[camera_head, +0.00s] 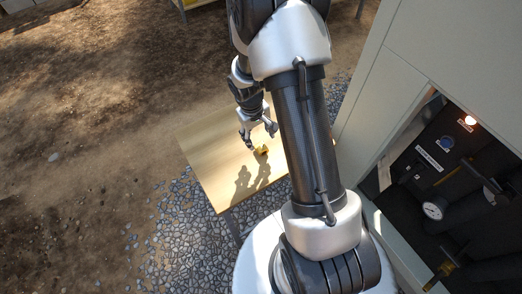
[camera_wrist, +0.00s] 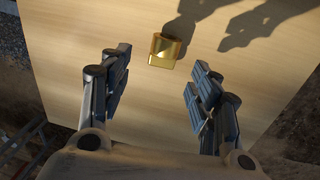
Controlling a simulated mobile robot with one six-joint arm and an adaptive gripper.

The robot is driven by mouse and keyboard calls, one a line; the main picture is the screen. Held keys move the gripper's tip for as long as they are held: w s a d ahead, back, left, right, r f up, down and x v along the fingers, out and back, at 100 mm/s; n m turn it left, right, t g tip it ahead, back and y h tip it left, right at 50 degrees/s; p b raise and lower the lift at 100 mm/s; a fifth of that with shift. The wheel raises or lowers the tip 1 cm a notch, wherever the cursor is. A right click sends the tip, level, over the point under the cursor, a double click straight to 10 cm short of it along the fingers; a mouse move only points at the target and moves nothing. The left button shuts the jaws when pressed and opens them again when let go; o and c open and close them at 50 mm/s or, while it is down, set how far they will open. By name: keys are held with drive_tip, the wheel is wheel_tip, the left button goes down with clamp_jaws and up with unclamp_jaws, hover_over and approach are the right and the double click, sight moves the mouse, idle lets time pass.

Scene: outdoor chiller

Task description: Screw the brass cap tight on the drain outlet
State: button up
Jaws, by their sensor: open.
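The brass cap (camera_wrist: 164,50) lies on the light wooden table, between and just beyond my fingertips in the wrist view. In the head view the cap (camera_head: 261,150) is a small gold piece on the table. My gripper (camera_wrist: 160,75) is open and empty, with its two fingers wide apart on either side of the cap. In the head view my gripper (camera_head: 259,132) hangs over the table near the cap. A brass fitting (camera_head: 441,272) shows low in the open chiller cabinet at the right; I cannot tell for sure whether it is the drain outlet.
The wooden table (camera_head: 205,165) is otherwise bare and casts show my arm's shadow. The chiller cabinet (camera_head: 385,85) stands at the right, with a pressure gauge (camera_head: 433,211), dark pipes and a lit lamp (camera_head: 470,120) in its opening. Pebbles and dirt surround the table.

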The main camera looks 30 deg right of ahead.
sight(260, 146)
drive_tip(key=f+b, duration=0.1)
drive_tip(key=f, duration=0.2)
drive_tip(key=f+b, duration=0.1)
drive_tip(key=f, duration=0.2)
drive_tip(key=shift+d+f+b, duration=0.2)
drive_tip(key=shift+f+b, duration=0.15)
drive_tip(key=shift+b, duration=0.05)
drive_tip(key=shift+r, duration=0.1)
drive_tip(key=shift+c, duration=0.4)
drive_tip(key=c, duration=1.2)
wheel_tip(260, 146, up, 20)
drive_tip(key=p, duration=0.7)
drive_tip(key=o, duration=0.6)
clamp_jaws()
